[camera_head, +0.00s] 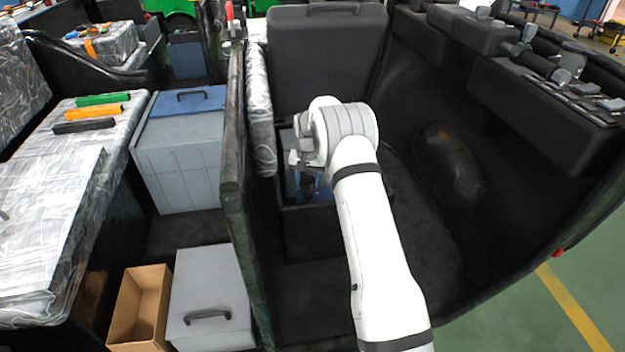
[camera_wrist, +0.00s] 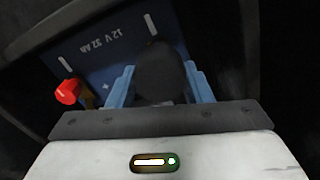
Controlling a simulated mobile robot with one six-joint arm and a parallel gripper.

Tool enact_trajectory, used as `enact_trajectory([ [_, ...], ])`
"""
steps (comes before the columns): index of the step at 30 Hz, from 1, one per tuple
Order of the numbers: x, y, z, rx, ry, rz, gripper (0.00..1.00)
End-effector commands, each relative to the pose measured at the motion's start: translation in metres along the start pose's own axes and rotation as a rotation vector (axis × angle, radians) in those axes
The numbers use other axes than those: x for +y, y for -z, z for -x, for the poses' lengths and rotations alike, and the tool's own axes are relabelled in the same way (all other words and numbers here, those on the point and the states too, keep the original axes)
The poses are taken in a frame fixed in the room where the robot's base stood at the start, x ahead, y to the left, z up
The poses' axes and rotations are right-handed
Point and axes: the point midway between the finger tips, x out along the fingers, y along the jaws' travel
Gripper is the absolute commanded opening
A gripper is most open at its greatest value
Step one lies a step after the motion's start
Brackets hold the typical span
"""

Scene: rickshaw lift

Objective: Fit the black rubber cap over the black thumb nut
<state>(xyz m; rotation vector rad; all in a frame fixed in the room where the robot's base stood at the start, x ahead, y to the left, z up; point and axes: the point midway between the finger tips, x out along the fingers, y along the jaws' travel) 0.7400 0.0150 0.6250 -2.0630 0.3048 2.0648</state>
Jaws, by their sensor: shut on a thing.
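In the wrist view my gripper (camera_wrist: 160,88) has its two blue fingers closed on a round black piece, the black rubber cap (camera_wrist: 160,72). The cap is in front of a blue battery (camera_wrist: 112,50) marked 12 V, whose print appears upside down. The black thumb nut cannot be made out; the cap and fingers cover that part of the battery. I cannot tell whether the cap touches it. In the head view my gripper (camera_head: 312,187) points down into the dark compartment, and the cap is too small to tell there.
A red knob or cap (camera_wrist: 68,91) is on the battery's left side in the wrist view. Dark compartment walls surround the battery closely. In the head view a black panel (camera_head: 233,150) stands left of my arm, and a black seat-back box (camera_head: 325,50) is behind it.

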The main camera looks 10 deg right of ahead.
Motion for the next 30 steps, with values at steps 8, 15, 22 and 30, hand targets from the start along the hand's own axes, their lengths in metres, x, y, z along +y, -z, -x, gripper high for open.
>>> enact_trajectory([
  [8,0.0,0.0,-0.003,0.0,0.0,0.0,0.24],
  [15,0.0,0.0,-0.008,-0.001,0.0,0.0,0.24],
  [22,0.0,0.0,-0.012,0.0,0.0,0.0,0.24],
  [30,0.0,0.0,-0.018,0.0,0.0,0.0,0.24],
])
